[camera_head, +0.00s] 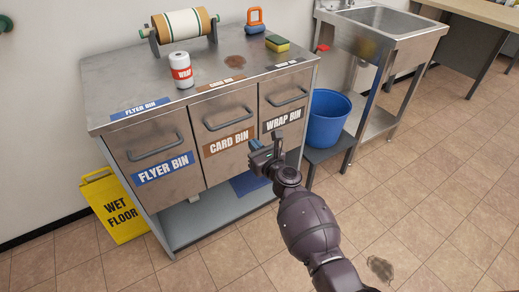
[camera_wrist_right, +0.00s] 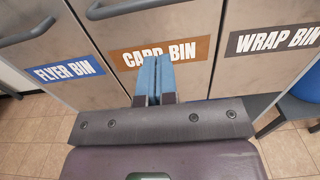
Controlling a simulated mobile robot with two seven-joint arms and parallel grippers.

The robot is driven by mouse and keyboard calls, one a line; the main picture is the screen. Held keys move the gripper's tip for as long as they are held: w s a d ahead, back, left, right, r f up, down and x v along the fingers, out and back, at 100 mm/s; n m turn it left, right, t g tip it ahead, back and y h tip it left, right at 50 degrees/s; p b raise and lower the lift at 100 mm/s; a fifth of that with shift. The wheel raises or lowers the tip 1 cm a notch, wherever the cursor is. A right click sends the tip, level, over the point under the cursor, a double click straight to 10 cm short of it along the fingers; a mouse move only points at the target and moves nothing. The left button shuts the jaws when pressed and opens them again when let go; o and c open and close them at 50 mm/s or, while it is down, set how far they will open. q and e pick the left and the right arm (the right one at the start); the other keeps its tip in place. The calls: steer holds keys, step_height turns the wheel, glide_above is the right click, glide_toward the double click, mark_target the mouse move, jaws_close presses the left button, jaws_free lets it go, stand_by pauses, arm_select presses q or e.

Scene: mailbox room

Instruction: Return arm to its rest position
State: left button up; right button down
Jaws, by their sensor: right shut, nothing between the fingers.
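My right gripper (camera_head: 262,152) is in front of the metal bin cabinet (camera_head: 178,222), below the CARD BIN and WRAP BIN labels. In the right wrist view its blue fingers (camera_wrist_right: 154,77) are pressed together with nothing between them. They overlap the lower part of the CARD BIN label (camera_wrist_right: 190,50) in that view; I cannot tell the exact gap to the front. My right arm (camera_head: 310,222) reaches in from the lower right of the head view. My left gripper is not in view.
Flyer, card and wrap bins look closed, with bar handles (camera_head: 155,147) sticking out. A white WRAP can (camera_head: 181,70), a roll (camera_head: 183,27) and a sponge (camera_head: 277,43) stand on top. A blue bucket (camera_head: 327,118) is right, a yellow wet-floor sign (camera_head: 112,208) left.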

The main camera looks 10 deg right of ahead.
arm_select(q)
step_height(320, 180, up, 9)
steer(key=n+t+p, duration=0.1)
steer(key=p, duration=1)
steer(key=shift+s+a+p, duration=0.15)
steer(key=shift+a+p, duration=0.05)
steer(key=shift+p, duration=0.2)
arm_select(e)
steer(key=s+d+n+g+h, duration=0.2)
steer(key=s+d+n, duration=0.2)
steer(key=s+n, duration=0.7)
steer(key=s+d+r+n+g+h, duration=0.1)
steer(key=s+d+n, duration=0.4)
steer(key=s+n, duration=0.6)
steer(key=s+d+r+n+g+h, duration=0.1)
steer(key=s+d+n, duration=0.4)
steer(key=s, duration=2.2)
steer(key=n+g+h, duration=0.1)
steer(key=n+g, duration=0.1)
steer(key=n, duration=0.4)
steer(key=shift+r+n+h, duration=0.15)
steer(key=shift+n+h, duration=0.15)
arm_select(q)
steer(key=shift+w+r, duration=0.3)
arm_select(e)
steer(key=c, duration=1.8)
jaws_free()
steer(key=shift+c, duration=0.2)
